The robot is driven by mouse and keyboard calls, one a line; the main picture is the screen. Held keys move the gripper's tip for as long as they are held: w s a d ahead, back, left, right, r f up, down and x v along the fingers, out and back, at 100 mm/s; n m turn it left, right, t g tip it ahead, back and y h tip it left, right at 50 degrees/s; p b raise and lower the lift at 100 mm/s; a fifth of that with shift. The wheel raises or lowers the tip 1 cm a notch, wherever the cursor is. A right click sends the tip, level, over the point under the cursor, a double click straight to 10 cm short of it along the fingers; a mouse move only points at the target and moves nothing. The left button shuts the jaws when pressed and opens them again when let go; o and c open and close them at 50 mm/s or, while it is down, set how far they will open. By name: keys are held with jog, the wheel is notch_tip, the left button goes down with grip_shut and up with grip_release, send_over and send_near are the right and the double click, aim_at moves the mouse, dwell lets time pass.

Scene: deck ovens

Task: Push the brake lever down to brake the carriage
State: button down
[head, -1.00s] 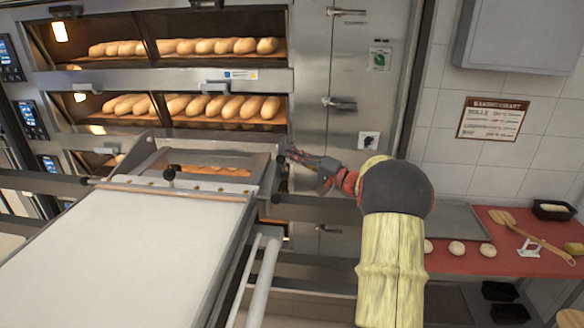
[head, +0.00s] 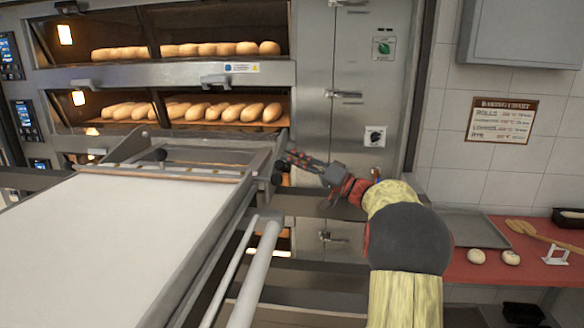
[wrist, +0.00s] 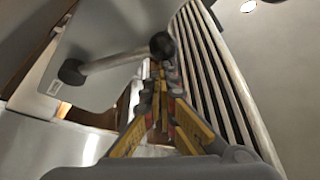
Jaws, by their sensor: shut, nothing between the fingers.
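The brake lever shows in the wrist view as a grey rod with a black ball knob (wrist: 161,45) at its free end and a dark round pivot at the other. It sits on the grey side plate of the carriage. The carriage (head: 130,240) has a pale flat bed and stands in front of the deck ovens. My gripper (head: 289,156) is at the carriage's right far corner, fingers pointing left. Its closed, empty fingers (wrist: 158,78) show in the wrist view, tips just by the knob. I cannot tell whether they touch it.
Oven decks with loaves (head: 220,111) stand behind the carriage. A grey rail (head: 258,270) runs along the carriage's right side. At the right, a red counter (head: 490,268) holds a tray (head: 475,230), dough balls and a wooden peel.

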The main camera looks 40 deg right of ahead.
jog(key=b, duration=0.1)
jog(key=f+b, duration=0.1)
jog(key=b, duration=0.1)
jog(key=shift+s+a+f, duration=0.3)
jog(key=shift+a, duration=0.1)
jog(key=shift+f+b, duration=0.1)
jog(key=shift+b, duration=0.25)
jog(key=s+d, duration=0.2)
jog(key=s+d+p, duration=0.1)
jog(key=s+d, duration=0.1)
jog(key=s, duration=0.1)
jog(key=s+d+p, duration=0.1)
jog(key=s+d, duration=0.1)
jog(key=shift+s+f, duration=0.1)
jog(key=shift+s, duration=0.15)
dwell(0.8)
